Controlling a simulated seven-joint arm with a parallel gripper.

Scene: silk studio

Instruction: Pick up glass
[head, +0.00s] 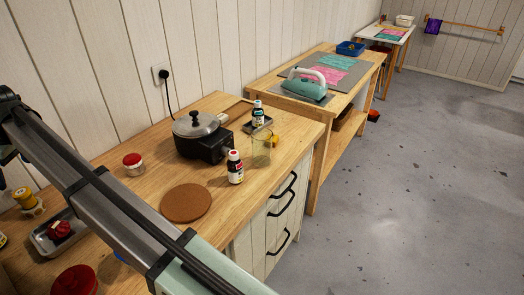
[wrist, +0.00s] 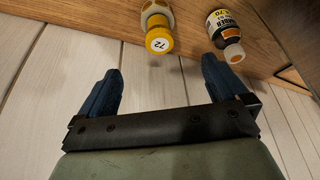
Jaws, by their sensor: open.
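The glass (head: 261,148) is a clear tumbler on the wooden counter (head: 225,185) in the head view. It stands close to the counter's right edge, behind and to the right of a red-capped bottle (head: 235,168). I cannot make it out in the wrist view. My gripper (wrist: 160,75) shows only in the wrist view, with its two dark blue fingers wide apart and nothing between them.
A lidded pot (head: 196,125) on a black hotplate (head: 204,146) stands left of the glass. A brown round mat (head: 186,203) and a red-lidded jar (head: 133,164) are nearer. Bare counter lies between mat and pot.

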